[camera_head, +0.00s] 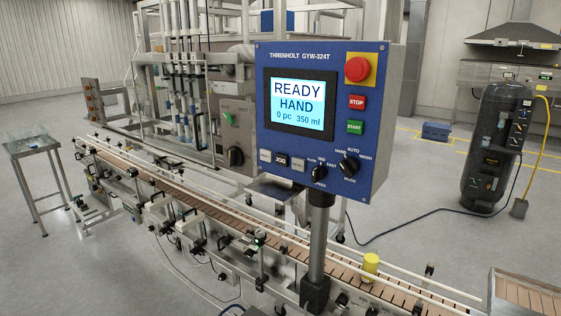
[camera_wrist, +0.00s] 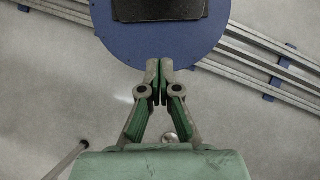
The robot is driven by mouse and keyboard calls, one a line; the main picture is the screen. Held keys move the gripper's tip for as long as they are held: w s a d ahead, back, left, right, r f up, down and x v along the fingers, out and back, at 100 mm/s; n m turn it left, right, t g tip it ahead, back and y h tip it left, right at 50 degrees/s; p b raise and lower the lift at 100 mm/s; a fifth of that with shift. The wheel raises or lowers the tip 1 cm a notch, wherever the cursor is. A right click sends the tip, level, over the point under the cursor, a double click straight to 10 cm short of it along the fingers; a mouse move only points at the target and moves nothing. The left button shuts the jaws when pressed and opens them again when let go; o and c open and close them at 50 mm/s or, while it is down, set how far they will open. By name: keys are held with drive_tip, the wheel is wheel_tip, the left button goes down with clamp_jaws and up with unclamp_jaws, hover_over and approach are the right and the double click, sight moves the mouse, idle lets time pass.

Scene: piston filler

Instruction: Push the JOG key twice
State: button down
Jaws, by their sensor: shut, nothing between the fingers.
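The JOG key (camera_head: 281,160) is a dark key with white lettering, in the lower row of the blue control panel (camera_head: 265,100) in the head view. A pale key stands on each side of it. The panel's screen (camera_head: 298,104) reads READY, HAND, 0 pc, 350 ml. My gripper (camera_wrist: 158,64) shows only in the wrist view, with its fingertips together and nothing between them. Below it in that view are the grey floor and my blue round base. The JOG key is not in the wrist view, and my gripper is not in the head view.
The panel also has a red emergency button (camera_head: 358,69), a red STOP key (camera_head: 357,102), a green START key (camera_head: 355,128) and two black rotary knobs, one the selector (camera_head: 349,165). A conveyor (camera_head: 220,195) runs below, with a yellow cylinder (camera_head: 370,265) beside the post.

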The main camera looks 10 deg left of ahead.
drive_tip(key=shift+a, duration=0.1)
